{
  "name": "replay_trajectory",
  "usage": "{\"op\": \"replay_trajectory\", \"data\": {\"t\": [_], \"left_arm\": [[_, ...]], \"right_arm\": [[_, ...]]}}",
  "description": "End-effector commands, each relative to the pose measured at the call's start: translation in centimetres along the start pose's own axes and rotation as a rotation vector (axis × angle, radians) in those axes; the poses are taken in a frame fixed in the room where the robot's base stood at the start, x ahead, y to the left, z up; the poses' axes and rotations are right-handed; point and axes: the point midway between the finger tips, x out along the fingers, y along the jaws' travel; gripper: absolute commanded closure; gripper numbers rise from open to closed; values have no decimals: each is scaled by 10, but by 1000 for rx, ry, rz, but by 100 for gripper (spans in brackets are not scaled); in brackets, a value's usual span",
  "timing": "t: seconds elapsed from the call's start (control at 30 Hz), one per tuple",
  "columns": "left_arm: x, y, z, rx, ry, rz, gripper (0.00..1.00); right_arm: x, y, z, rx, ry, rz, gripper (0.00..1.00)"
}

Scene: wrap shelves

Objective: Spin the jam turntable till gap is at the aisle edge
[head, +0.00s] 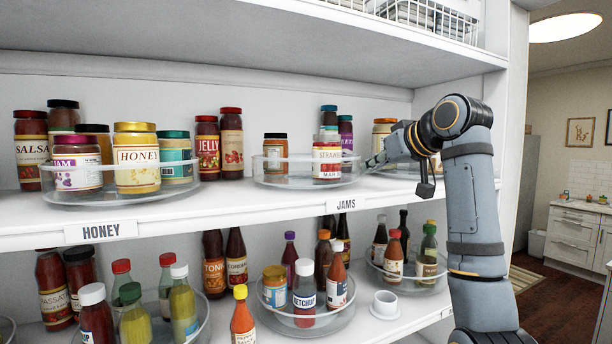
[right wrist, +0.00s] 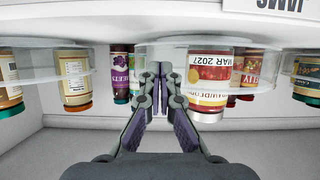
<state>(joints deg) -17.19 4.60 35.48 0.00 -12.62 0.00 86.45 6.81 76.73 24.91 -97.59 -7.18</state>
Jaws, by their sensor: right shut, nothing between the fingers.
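The jam turntable (head: 268,180) is a clear round tray with a low rim, behind the JAMS label (head: 346,204) on the upper shelf. A strawberry jar (head: 327,160) stands at its front right and a dark-lidded jar (head: 275,150) at its left. Between them the front rim shows a bare stretch. My right gripper (head: 373,162) is at the turntable's right side, shut and empty. In the upside-down right wrist view, its closed fingertips (right wrist: 159,78) are beside the turntable rim and the strawberry jar (right wrist: 211,78); contact cannot be told. My left gripper is out of view.
The honey turntable (head: 150,196) stands at the left of the same shelf. Jelly jars (head: 231,130) stand behind, between the turntables. Another jar (head: 383,132) is right of the jam turntable, partly behind my arm.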

Motion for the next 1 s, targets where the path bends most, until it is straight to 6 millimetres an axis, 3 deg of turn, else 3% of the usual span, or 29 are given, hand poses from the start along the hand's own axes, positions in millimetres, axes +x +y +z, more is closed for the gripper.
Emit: {"op": "replay_trajectory", "data": {"t": [1.0], "left_arm": [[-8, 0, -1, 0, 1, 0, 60]], "right_arm": [[13, -13, -5, -1, 1, -1, 100]]}}
